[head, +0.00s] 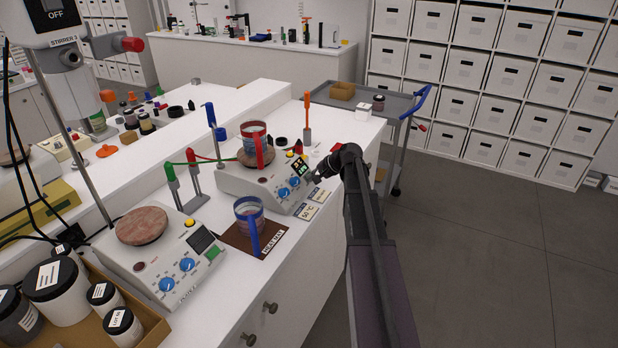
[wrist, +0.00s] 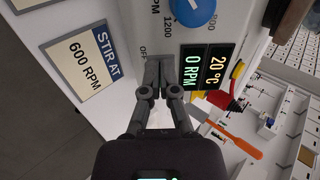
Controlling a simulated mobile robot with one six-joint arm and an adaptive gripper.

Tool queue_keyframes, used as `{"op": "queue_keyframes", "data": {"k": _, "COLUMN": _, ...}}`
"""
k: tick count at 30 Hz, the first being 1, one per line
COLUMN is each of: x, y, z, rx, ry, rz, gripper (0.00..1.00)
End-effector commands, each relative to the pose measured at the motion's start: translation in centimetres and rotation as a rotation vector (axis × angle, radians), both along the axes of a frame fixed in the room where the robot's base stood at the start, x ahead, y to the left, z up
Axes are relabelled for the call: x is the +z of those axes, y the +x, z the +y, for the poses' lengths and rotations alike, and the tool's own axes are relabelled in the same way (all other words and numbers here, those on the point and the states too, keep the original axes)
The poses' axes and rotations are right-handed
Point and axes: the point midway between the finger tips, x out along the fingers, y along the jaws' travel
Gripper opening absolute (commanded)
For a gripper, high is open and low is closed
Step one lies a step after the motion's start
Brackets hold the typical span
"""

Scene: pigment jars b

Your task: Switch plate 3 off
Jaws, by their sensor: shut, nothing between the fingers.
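A white hotplate stirrer (head: 238,181) with a round brown top stands at the far part of the bench. Its display (head: 300,166) is lit, and it has two blue knobs and a yellow button (head: 291,154). I cannot read a plate number on it. My gripper (head: 319,174) is at its right end, shut and empty. Contact cannot be told. The yellow button (wrist: 237,70) shows beyond.
A red-handled beaker (head: 254,140) stands on the far plate. A blue-handled beaker (head: 248,209) stands on a brown mat (head: 270,246). A nearer plate (head: 131,264) has a dark display. Cards lie before the far plate, one (wrist: 84,57) reading STIR AT 600 RPM.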

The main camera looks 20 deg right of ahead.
Motion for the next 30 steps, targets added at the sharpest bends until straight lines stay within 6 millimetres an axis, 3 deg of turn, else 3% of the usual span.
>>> {"op": "queue_keyframes", "data": {"k": 30, "x": -0.98, "y": 0.89, "z": 0.42, "rx": -0.004, "ry": -0.002, "rz": -0.001, "gripper": 0.00}}
